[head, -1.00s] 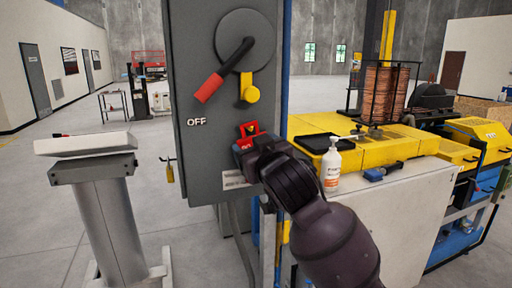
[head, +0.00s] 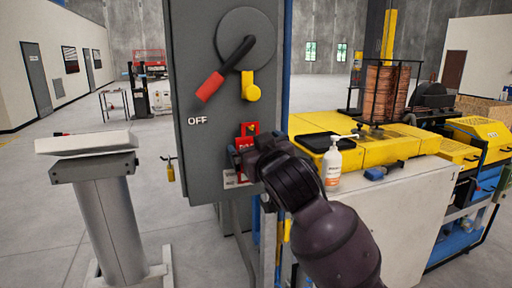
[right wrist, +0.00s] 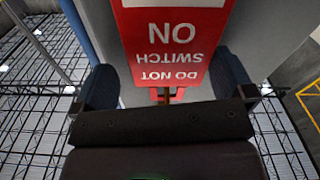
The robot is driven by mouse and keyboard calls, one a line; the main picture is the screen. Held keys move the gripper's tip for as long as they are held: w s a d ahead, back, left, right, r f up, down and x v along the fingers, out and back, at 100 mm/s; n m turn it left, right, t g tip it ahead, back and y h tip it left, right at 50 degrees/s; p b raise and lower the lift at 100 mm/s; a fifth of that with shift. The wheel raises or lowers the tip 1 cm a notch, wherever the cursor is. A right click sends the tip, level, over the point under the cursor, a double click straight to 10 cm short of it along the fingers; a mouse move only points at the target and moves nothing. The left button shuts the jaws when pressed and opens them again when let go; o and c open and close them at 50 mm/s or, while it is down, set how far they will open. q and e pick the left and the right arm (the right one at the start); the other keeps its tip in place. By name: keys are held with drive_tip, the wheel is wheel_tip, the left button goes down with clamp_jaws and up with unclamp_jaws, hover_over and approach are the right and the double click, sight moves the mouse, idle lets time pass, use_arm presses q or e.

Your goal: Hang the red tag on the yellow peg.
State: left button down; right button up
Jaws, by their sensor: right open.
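The red tag (head: 247,130) is upright against the front of the grey switch box (head: 200,160). In the right wrist view the tag (right wrist: 175,45) shows its white lettering upside down. A narrow brownish-yellow bar shows at its top opening, and a small yellow spot shows there in the head view; this looks like a peg through the opening, but I cannot tell for certain. A larger yellow knobbed piece (head: 250,92) is above the tag. My left gripper is out of view.
A red-ended switch handle (head: 211,86) points to OFF above the tag. At right, a white bottle (head: 332,168) and a black tray (head: 318,142) are on the workbench. A grey pedestal (head: 105,220) stands at left.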

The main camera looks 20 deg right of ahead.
drive_tip(key=s+b, duration=0.2)
drive_tip(key=s, duration=0.9)
drive_tip(key=w+f+n+t+y, duration=0.2)
drive_tip(key=w+f+n+y, duration=0.15)
drive_tip(key=w+f, duration=0.2)
drive_tip(key=s+d+f+m+g+h, duration=0.1)
drive_tip(key=d+f+m+g, duration=0.15)
drive_tip(key=f, duration=1.65)
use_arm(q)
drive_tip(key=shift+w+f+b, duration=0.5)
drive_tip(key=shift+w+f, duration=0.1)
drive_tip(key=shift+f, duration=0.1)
use_arm(e)
drive_tip(key=s+d+f+m+g+h, duration=0.1)
drive_tip(key=s+d+f+g, duration=0.2)
drive_tip(key=s+f, duration=0.8)
drive_tip(key=s+d+f+m+g+h, duration=0.1)
drive_tip(key=s+d+f+g+h, duration=0.1)
drive_tip(key=s+f, duration=0.9)
wheel_tip(320, 180, down, 5)
drive_tip(key=shift+d+f+m+g, duration=0.15)
drive_tip(key=shift+d+m+g, duration=0.4)
drive_tip(key=shift+d, duration=0.6)
